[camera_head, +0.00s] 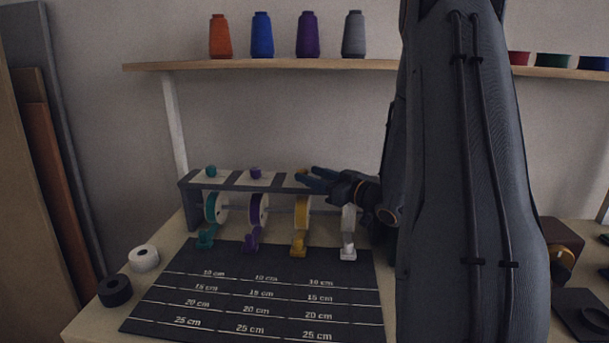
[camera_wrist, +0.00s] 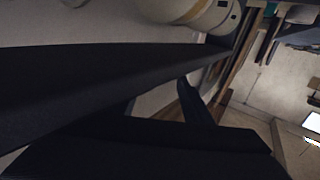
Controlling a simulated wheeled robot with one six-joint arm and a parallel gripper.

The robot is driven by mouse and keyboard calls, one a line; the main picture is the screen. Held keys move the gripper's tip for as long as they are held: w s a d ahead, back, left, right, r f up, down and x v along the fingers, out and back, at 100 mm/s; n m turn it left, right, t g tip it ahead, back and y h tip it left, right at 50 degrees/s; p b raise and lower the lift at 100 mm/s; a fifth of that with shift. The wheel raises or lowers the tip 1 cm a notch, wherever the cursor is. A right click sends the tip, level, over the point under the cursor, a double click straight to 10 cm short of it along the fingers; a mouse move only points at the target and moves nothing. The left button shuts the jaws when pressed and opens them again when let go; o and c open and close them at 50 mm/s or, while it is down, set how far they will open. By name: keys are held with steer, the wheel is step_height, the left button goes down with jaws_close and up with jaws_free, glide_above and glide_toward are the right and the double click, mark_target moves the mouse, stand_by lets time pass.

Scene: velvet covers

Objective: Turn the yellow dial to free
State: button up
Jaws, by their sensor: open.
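The yellow dial (camera_head: 304,169) sits on top of the spool rack, above the yellow ribbon spool (camera_head: 301,212). Only a small part of it shows; the fingers of my gripper (camera_head: 306,175) hide the rest. My gripper comes in from the right, lying nearly level, with its fingertips at the dial and its jaws apart. I cannot tell whether the fingers touch the dial. In the wrist view the dark fingers (camera_wrist: 90,95) fill much of the picture, and the dial is not visible there. The dial's markings cannot be read.
A teal knob (camera_head: 211,171) and a purple knob (camera_head: 256,173) stand further left on the rack (camera_head: 193,212). A dark measuring mat (camera_head: 255,290) lies in front. A shelf (camera_head: 285,65) with thread cones runs above. My arm covers the rack's right side.

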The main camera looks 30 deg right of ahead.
steer(key=shift+v, duration=1.95)
